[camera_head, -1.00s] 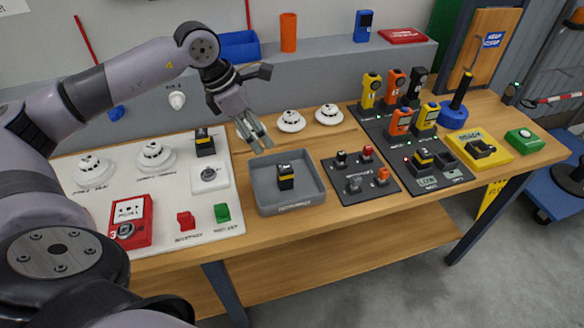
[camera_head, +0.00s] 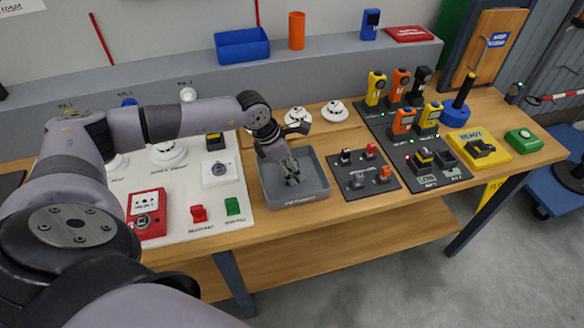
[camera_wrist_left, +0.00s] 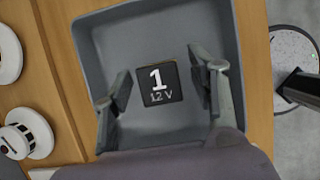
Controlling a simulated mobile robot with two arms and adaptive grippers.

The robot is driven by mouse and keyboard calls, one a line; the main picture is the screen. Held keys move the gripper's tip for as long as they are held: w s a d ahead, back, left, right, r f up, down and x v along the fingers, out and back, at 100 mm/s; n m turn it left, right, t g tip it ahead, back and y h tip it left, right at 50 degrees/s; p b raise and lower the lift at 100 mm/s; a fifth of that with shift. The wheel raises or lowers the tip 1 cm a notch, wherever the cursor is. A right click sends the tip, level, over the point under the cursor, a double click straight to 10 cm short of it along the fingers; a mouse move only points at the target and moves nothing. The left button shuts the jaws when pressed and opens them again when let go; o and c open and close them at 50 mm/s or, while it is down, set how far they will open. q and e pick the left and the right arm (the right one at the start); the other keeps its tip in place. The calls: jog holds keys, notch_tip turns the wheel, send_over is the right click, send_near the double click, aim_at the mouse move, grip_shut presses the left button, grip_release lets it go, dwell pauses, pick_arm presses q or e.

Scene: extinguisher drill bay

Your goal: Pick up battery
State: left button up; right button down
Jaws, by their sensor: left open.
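The battery (camera_wrist_left: 160,84) shows in the left wrist view as a dark square top marked "1 12 V", inside the grey tray (camera_wrist_left: 205,25). My left gripper (camera_wrist_left: 165,88) is open, with one finger on each side of the battery and a gap on both sides. In the head view my left gripper (camera_head: 292,172) points down into the grey tray (camera_head: 318,196) and hides the battery there. My right gripper is not in view.
A dark plate with small connectors (camera_head: 362,180) stands right of the tray. A yellow block (camera_head: 480,147) and a green button box (camera_head: 523,140) are further right. White detectors (camera_head: 335,111) sit behind the tray. The white board (camera_head: 205,229) with a red call point (camera_head: 147,213) lies left.

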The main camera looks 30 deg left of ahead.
pick_arm(q)
jog(key=shift+f, duration=0.2)
jog(key=shift+c, duration=0.5)
grip_shut()
jog(key=shift+r, duration=0.1)
